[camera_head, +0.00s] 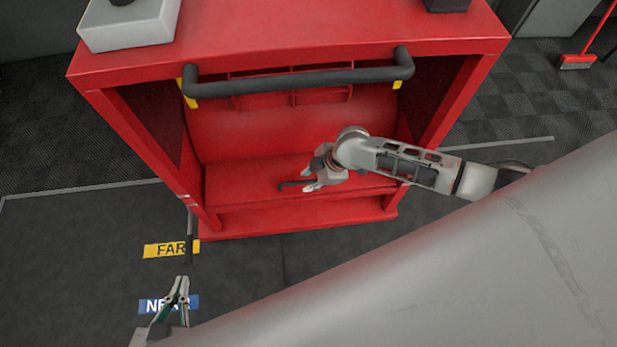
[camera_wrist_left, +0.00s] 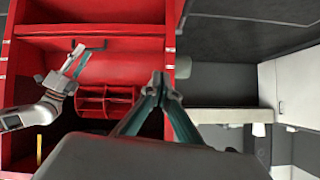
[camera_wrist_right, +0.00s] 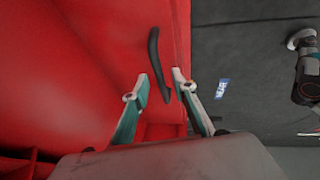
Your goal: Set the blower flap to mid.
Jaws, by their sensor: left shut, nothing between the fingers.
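The blower is a red cabinet (camera_head: 290,120) standing in front of me, with its front open. A red sloped panel, which may be the flap, shows inside it, with a small black handle (camera_head: 292,184) low down. The handle shows larger in the right wrist view (camera_wrist_right: 154,55). My right gripper (camera_head: 314,172) is open, with its fingertips (camera_wrist_right: 162,76) on either side of the handle in that view; I cannot tell whether they touch it. My left gripper (camera_head: 182,281) is shut and empty, left of the blower and low, and its closed tips show in the left wrist view (camera_wrist_left: 160,78).
A thick black bar (camera_head: 300,78) crosses the blower's upper front. A yellow FAR label (camera_head: 165,250) and a blue NEAR label (camera_head: 155,304) lie on the floor at left. A dark upright bar (camera_head: 191,236) stands beside the blower's left post. A large grey surface fills the lower right.

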